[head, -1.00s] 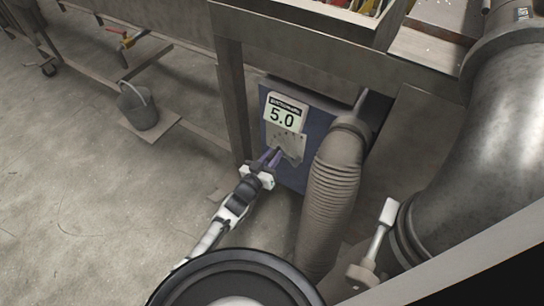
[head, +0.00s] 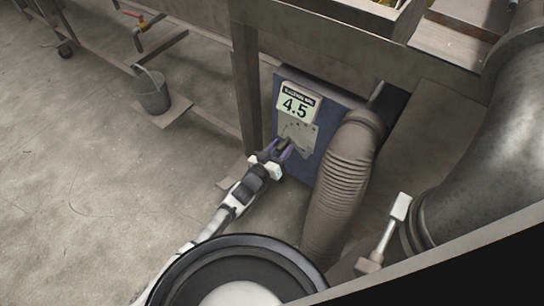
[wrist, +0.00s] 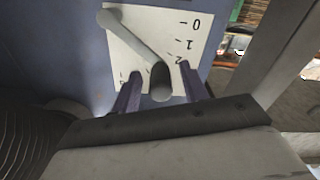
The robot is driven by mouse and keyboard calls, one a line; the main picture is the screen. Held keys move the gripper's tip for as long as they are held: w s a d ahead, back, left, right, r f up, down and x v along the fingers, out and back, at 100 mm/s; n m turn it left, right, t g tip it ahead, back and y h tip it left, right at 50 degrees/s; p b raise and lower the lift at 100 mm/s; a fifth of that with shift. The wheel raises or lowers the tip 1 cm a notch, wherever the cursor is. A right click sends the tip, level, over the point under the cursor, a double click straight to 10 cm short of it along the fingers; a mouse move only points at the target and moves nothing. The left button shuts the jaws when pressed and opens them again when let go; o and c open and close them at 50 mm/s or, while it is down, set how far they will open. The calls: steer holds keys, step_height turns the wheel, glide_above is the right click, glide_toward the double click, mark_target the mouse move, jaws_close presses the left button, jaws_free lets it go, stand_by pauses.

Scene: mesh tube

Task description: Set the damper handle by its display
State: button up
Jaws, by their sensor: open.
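The display (head: 295,106) on the blue box (head: 313,165) reads 4.5 in the head view. Below it is a light scale plate (head: 300,133), whose marks 0, 1 and 2 show in the wrist view. The damper handle (wrist: 135,43) is a grey lever with a round knob (wrist: 161,82); in the wrist view it runs from the upper left to the knob at lower right, near mark 2. My gripper (head: 281,147) is open at the plate. In the wrist view its purple fingers (wrist: 157,84) stand on either side of the knob; contact cannot be told. The left finger partly hides another mark.
A ribbed hose (head: 340,185) stands close to the right of the box. A table leg (head: 246,90) is close on its left. A large metal duct (head: 480,150) is at the right. A bucket (head: 151,92) sits at the far left; the floor before it is clear.

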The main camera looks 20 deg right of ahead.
steer(key=v, duration=1.3)
steer(key=shift+s+a, duration=0.15)
stand_by(2.5)
